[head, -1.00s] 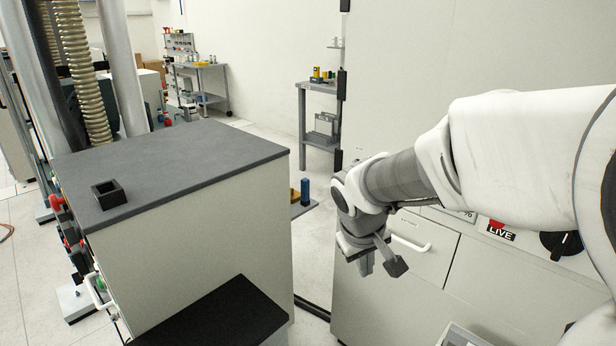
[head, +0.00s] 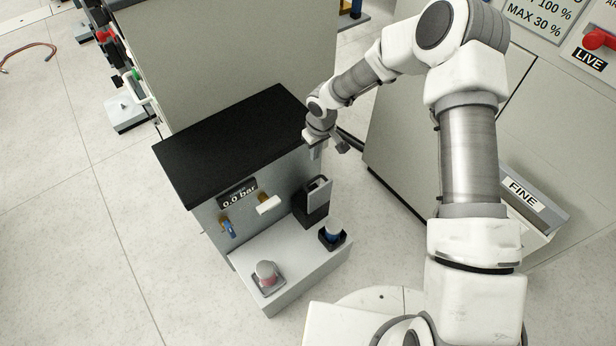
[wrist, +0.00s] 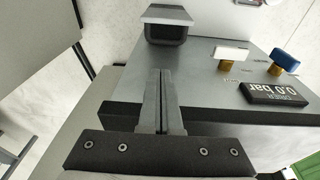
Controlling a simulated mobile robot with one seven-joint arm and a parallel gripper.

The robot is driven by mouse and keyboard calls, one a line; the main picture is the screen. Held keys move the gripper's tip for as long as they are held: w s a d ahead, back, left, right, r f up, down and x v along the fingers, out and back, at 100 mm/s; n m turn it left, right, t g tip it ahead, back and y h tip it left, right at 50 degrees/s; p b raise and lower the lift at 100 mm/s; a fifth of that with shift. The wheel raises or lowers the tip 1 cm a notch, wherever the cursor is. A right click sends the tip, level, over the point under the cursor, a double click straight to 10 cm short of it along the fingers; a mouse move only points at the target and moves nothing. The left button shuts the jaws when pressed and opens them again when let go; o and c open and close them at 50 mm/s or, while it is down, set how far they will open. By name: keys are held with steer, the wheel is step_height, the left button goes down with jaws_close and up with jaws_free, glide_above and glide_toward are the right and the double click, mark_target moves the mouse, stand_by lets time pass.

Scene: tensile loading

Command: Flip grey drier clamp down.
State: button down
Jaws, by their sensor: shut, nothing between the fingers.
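The grey clamp (head: 320,192) is a flat grey plate standing up on a black block at the right of the low ledge in front of the drier. In the wrist view the clamp's pale plate (wrist: 168,14) shows at the top, over its black block. My gripper (head: 317,152) is by the right edge of the drier's black top, behind and above the clamp and apart from it. In the wrist view its fingers (wrist: 160,72) are closed together, empty, and point toward the clamp.
The drier (head: 235,145) has a 0.0 bar display (head: 237,193), a blue-handled valve (head: 229,228) and a white-handled valve (head: 269,205). On the ledge (head: 300,262) stand a grey-and-red button (head: 265,272) and a blue-and-white item (head: 332,232). A cabinet (head: 420,140) stands to the right.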

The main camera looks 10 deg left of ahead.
mark_target(316, 193)
steer(key=shift+s+a+f, duration=0.1)
steer(key=shift+a+f, duration=0.2)
steer(key=shift+f, duration=0.35)
steer(key=shift+s+a+f, duration=0.1)
steer(key=shift+a+f, duration=0.2)
steer(key=shift+f, duration=0.3)
step_height(316, 193, down, 10)
steer(key=w+a+b, duration=0.1)
steer(key=b, duration=0.2)
steer(key=shift+d+r+y, duration=0.15)
steer(key=shift+y, duration=0.15)
steer(key=shift+s+d, duration=0.15)
steer(key=shift+s, duration=0.05)
